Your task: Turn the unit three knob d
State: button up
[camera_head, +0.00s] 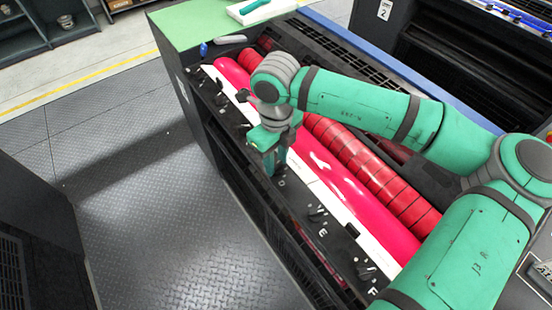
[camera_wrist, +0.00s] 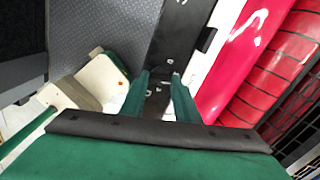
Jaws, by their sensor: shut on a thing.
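The ink unit (camera_head: 205,115) has a dark ledge with a row of black knobs beside a pink roller. My gripper (camera_head: 273,168) reaches down to this ledge, next to a white letter that looks like D. In the wrist view its two green fingers (camera_wrist: 159,92) stand on either side of knob d (camera_wrist: 157,87), a small dark knob, and are shut on it. The fingers mostly hide the knob in the head view, so its angle cannot be told.
Other black knobs follow on the ledge, one by the letter E (camera_head: 317,213) and one by F (camera_head: 366,272). The pink roller (camera_head: 335,185) and red segmented roller (camera_head: 375,175) run alongside. Another unit marked 2 (camera_head: 385,10) stands behind. Patterned floor (camera_head: 130,190) is clear at left.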

aim_at(276, 164)
jog(key=n, duration=1.2)
jog(key=shift+n, duration=0.3)
dwell(0.4)
jog(key=o, duration=1)
jog(key=shift+o, duration=0.2)
notch_tip(276, 164, up, 11)
jog(key=shift+f, duration=0.1)
